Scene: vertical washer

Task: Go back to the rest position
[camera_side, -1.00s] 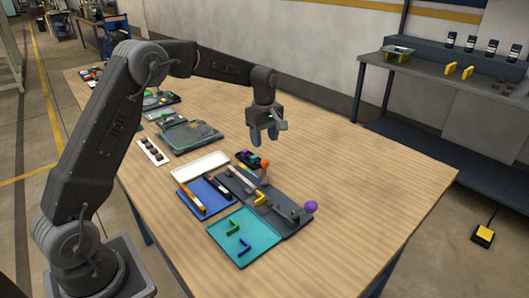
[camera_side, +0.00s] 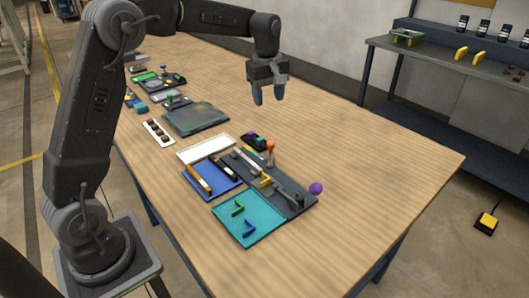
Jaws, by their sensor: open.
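My gripper (camera_side: 268,95) hangs above the middle of the wooden table (camera_side: 330,150), pointing down. Its two grey-blue fingers are apart with nothing between them. It is clear of the table top and apart from the trays below and to its left. My arm reaches in from the left, with its forearm near the top of the view.
A teal tray (camera_side: 265,225) with small angled pieces, a blue tray (camera_side: 228,187), a dark grey board (camera_side: 296,205) and a white tray (camera_side: 206,149) sit together. A purple ball (camera_side: 316,188) is at the board's right. The table's right part is bare.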

